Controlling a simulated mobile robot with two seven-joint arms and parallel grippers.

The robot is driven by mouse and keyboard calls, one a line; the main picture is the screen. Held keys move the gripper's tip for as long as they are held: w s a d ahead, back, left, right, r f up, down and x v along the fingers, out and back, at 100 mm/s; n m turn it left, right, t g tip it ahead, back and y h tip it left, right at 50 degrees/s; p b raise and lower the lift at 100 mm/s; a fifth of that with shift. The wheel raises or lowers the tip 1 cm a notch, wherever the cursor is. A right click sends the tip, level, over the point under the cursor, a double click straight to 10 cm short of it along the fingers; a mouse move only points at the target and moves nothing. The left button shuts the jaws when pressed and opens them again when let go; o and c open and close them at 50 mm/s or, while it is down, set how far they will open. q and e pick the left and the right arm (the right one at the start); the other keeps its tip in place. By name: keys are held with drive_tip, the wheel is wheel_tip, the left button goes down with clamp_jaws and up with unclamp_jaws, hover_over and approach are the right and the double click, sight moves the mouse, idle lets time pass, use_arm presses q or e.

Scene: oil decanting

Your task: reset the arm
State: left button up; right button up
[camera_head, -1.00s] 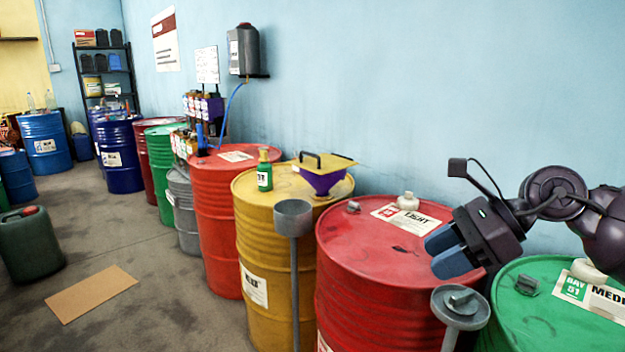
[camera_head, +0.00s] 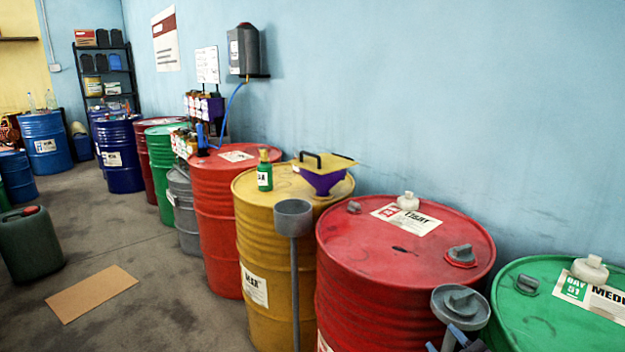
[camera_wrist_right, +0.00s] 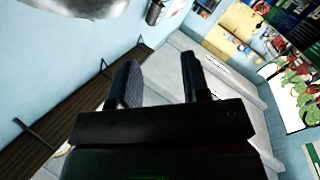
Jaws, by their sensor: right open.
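My right gripper (camera_head: 457,340) shows only by its blue-grey fingertips at the bottom edge of the head view, in front of the near red drum (camera_head: 370,275). In the right wrist view my right gripper (camera_wrist_right: 160,82) is open, with nothing between its two fingers. The rest of my right arm is outside the head view. My left gripper is not in view.
A grey stand with a dark cap (camera_head: 460,302) rises close to my right gripper. A grey cap (camera_head: 461,254) sits on the red drum. The green drum (camera_head: 545,325) is at right. A cup-topped stand (camera_head: 293,218) is before the yellow drum (camera_head: 262,225).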

drive_tip(key=s+d+f+m+g+h, duration=0.1)
drive_tip(key=s+f+m+g+h, duration=0.1)
drive_tip(key=s+f, duration=0.8)
drive_tip(key=s+d+f+m+g+h, duration=0.2)
drive_tip(key=s+f+m+g, duration=0.2)
drive_tip(key=s+f+m, duration=0.3)
drive_tip(key=s+f, duration=0.4)
drive_tip(key=s, duration=0.2)
drive_tip(key=shift+s+h, duration=0.3)
drive_tip(key=shift+s, duration=0.1)
